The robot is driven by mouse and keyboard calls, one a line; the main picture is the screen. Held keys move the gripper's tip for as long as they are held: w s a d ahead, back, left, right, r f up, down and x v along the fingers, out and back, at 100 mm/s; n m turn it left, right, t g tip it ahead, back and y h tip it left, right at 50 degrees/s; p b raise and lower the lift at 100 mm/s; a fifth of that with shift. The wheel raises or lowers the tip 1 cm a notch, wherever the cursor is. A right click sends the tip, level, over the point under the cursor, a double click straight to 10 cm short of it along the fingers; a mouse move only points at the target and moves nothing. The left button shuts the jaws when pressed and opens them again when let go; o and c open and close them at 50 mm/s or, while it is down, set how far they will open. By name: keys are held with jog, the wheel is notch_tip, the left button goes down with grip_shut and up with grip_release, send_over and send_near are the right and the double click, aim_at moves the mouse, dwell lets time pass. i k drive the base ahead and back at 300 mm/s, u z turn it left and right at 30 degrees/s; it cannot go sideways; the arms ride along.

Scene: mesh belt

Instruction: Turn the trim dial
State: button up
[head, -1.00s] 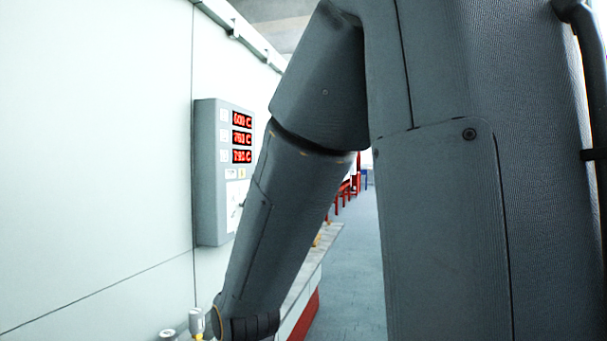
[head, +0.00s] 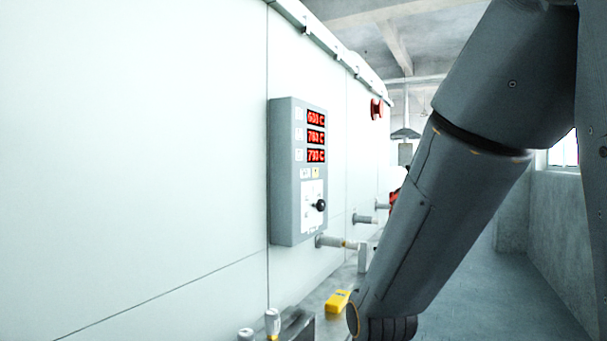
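A grey control box (head: 283,171) is fixed to the pale wall panel left of centre. It has three red number displays (head: 316,137) stacked at the top. Below them a round black dial (head: 320,205) sits on a white plate with markings. It is the only knob I see on the box, and I cannot read its setting. My arm comes down from the upper right and stands to the right of the box, apart from it. My gripper is out of view below the bottom edge.
A yellow device (head: 337,301) lies on a grey ledge below the box. Small white-capped items (head: 272,322) stand at the bottom. Pipe stubs (head: 330,241) stick out of the wall beyond the box. A red round fitting (head: 377,108) is higher up. Open floor (head: 470,280) lies to the right.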

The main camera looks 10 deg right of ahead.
aim_at(321, 205)
jog(key=z, duration=0.05)
jog(key=k, duration=0.5)
jog(key=z, duration=1.85)
jog(key=i, duration=1.05)
jog(key=u, duration=1.85)
